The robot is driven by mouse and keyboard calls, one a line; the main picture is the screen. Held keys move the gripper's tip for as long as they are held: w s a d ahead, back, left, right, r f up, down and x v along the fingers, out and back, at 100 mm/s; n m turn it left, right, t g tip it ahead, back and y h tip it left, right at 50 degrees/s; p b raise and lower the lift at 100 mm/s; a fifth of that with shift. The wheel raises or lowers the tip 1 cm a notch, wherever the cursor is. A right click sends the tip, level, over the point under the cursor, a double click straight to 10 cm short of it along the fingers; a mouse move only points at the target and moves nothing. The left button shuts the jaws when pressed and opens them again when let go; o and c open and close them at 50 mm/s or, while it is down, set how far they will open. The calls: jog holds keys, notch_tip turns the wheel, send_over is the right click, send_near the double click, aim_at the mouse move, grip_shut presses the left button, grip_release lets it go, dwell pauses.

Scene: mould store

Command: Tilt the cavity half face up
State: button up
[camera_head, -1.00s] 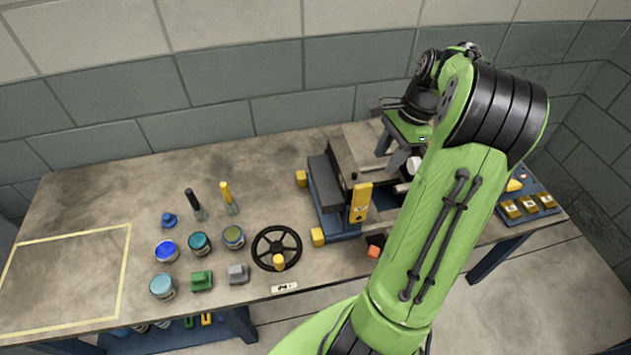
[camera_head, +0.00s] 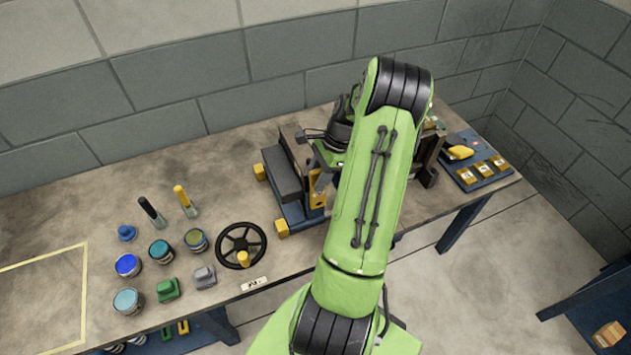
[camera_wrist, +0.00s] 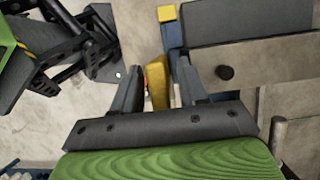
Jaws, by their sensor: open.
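The mould sits in a blue frame at the middle of the bench; its dark grey slab (camera_head: 283,174) shows in the head view. A yellow upright piece (camera_head: 318,194) is at its front. My arm hides much of the mould, and I cannot tell which part is the cavity half. In the wrist view, my gripper (camera_wrist: 157,74) is open, with its fingers on either side of a yellow piece (camera_wrist: 158,85). I cannot tell whether they touch it. Grey mould blocks (camera_wrist: 245,25) with a dark round knob (camera_wrist: 226,72) lie to the right.
A black handwheel (camera_head: 241,245) with a yellow knob lies left of the mould, beside several paint tins (camera_head: 128,265) and brushes (camera_head: 185,201). A blue tray (camera_head: 475,165) with yellow pieces is at the right. A yellow-taped area (camera_head: 84,285) at the left is clear.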

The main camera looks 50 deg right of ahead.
jog(key=shift+x, duration=0.8)
jog(key=shift+c, duration=0.4)
grip_shut()
